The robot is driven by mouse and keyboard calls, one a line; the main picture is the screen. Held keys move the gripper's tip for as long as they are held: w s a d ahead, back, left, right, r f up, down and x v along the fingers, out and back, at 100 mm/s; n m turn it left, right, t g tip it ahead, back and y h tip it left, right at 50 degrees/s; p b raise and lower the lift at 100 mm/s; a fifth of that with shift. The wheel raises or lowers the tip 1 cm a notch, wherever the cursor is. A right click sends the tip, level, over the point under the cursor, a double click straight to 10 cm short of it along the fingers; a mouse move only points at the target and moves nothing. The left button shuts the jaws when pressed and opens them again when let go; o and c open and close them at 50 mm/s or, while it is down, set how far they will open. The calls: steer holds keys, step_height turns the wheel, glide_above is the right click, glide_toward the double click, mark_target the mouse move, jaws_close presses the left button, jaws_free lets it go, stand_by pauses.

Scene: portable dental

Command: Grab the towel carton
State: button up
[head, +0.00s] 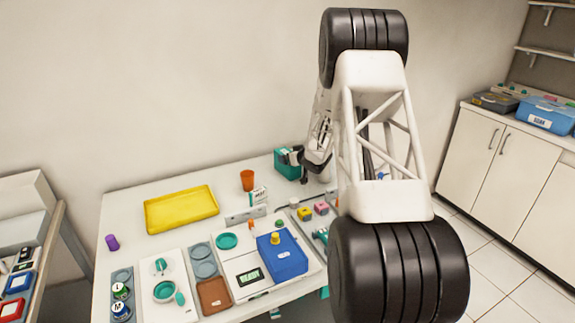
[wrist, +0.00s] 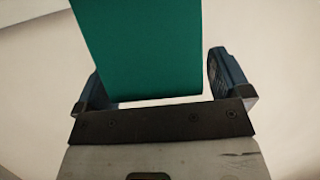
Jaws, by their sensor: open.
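The towel carton appears to be the teal box (head: 287,170) near the back right of the table in the head view. In the wrist view the teal carton (wrist: 152,50) fills the space between the two fingers, with its upper part cut off by the frame. My gripper (wrist: 155,76) is open, one dark finger on each side of the carton.
An orange cup (head: 247,180) and a small white-and-green box (head: 258,195) stand left of the carton. Small yellow and pink blocks (head: 321,208) are in front. A yellow tray (head: 181,209) lies further left. The wall is close behind the table.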

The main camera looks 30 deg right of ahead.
stand_by(0.6)
steer(key=c, duration=1.4)
